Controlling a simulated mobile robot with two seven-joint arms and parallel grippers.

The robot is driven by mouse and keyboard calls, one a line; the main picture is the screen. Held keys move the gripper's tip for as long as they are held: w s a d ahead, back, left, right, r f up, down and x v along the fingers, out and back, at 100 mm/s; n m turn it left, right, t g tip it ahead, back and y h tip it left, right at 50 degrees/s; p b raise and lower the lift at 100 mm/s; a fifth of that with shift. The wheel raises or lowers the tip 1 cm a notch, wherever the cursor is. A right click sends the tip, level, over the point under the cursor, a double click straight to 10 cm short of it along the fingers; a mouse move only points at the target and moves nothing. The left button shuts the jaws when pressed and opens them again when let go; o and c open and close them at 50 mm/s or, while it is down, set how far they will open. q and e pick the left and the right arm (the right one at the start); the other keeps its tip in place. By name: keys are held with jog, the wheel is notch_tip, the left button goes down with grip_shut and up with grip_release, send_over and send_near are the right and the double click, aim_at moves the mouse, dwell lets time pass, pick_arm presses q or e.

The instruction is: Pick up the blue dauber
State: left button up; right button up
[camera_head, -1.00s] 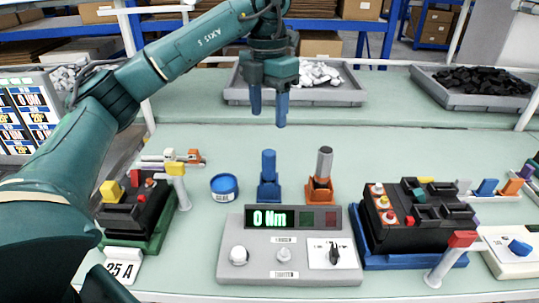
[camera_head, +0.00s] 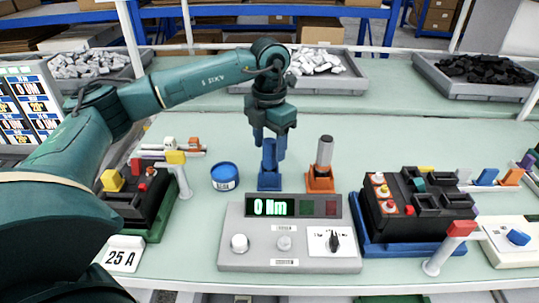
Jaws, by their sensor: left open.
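The blue dauber (camera_head: 269,158) stands upright in its blue stand (camera_head: 269,182) on the green table, behind the grey console. My left gripper (camera_head: 269,150) points down with its two blue fingers apart, around or just in front of and behind the dauber's top; I cannot tell whether they touch it. The fingers partly hide the dauber. My right gripper does not show.
A grey dauber in an orange stand (camera_head: 320,182) is close to the right. A blue tin (camera_head: 224,176) is to the left. The console (camera_head: 290,262) reads 0 Nm. Breaker assemblies (camera_head: 420,215) flank it. Trays of parts (camera_head: 470,88) line the back.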

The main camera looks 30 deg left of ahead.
pick_arm(q)
jog(key=shift+f, duration=0.55)
jog(key=c, duration=1.1)
